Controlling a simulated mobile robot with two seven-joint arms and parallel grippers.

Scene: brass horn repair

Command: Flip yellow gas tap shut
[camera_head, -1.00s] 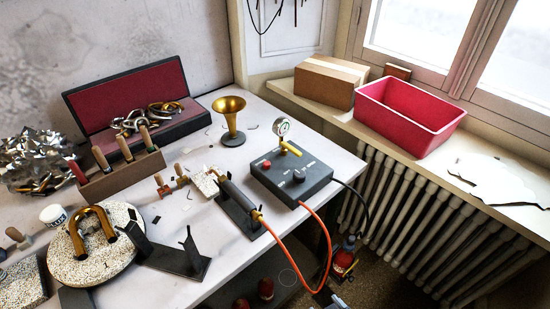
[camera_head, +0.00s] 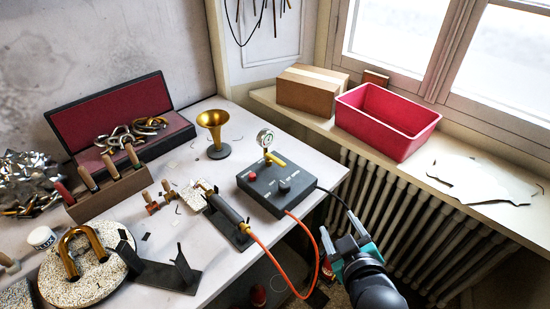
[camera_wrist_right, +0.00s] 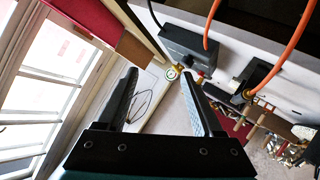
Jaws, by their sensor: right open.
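The yellow gas tap (camera_head: 275,159) is a short lever on top of the dark grey control box (camera_head: 290,197), beside the round pressure gauge (camera_head: 265,138). It lies at a slant, pointing towards the lower right. My right gripper (camera_head: 338,226) is open and empty, beyond the table edge to the lower right of the box. In the right wrist view, the two open fingers (camera_wrist_right: 158,74) frame the gauge (camera_wrist_right: 171,73), with the box (camera_wrist_right: 188,45) above and to the right. The tap is hard to make out there. My left gripper is not in view.
An orange hose (camera_head: 298,291) hangs between the torch (camera_head: 226,210) and the box's front, left of my right gripper. A black cable (camera_head: 334,195) leaves the box's right side. The radiator (camera_head: 410,215) and window sill with a red bin (camera_head: 385,125) stand to the right.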

